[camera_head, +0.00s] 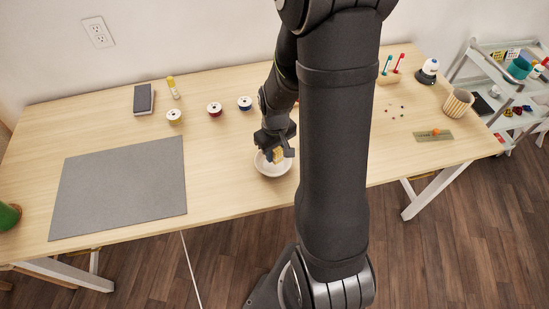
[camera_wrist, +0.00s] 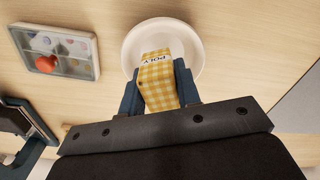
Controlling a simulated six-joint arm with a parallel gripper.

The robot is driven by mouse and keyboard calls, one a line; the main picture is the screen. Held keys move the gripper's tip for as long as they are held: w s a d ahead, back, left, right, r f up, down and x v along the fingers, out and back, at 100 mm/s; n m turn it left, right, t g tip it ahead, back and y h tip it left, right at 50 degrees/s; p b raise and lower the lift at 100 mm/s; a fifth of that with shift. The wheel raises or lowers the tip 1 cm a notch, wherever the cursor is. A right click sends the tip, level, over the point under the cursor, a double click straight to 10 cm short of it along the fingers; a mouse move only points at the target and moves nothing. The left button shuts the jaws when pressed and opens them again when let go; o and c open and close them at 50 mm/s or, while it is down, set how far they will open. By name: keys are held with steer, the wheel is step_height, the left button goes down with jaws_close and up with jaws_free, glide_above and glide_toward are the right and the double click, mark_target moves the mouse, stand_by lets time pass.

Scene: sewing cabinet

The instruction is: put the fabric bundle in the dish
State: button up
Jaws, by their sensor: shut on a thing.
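The fabric bundle (camera_wrist: 159,85) is a yellow and white checked block with a white "POLY" label. My gripper (camera_wrist: 158,92) is shut on it, with one blue finger on each side. The dish (camera_wrist: 190,49) is a round white bowl on the table, and the bundle overlaps it in the wrist view. In the head view, the bundle (camera_head: 279,155) shows between the fingers of my gripper (camera_head: 276,153), over the dish (camera_head: 272,170). I cannot tell whether the bundle touches the dish. My gripper hides part of the dish's far side.
A grey mat (camera_head: 120,188) covers the left of the table. Thread spools (camera_head: 214,109) and a dark notebook (camera_head: 144,98) lie toward the back. A clear-lidded case with a red knob (camera_wrist: 47,63) is left of the dish in the wrist view. My arm hides the table right of the dish.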

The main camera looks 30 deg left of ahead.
mark_target(274, 159)
steer(key=shift+a+f, duration=0.15)
steer(key=shift+f, duration=1.95)
steer(key=shift+f, duration=0.15)
steer(key=o, duration=0.9)
steer(key=shift+o, duration=0.2)
step_height(274, 159, up, 12)
steer(key=shift+r, duration=0.2)
steer(key=shift+f, duration=0.1)
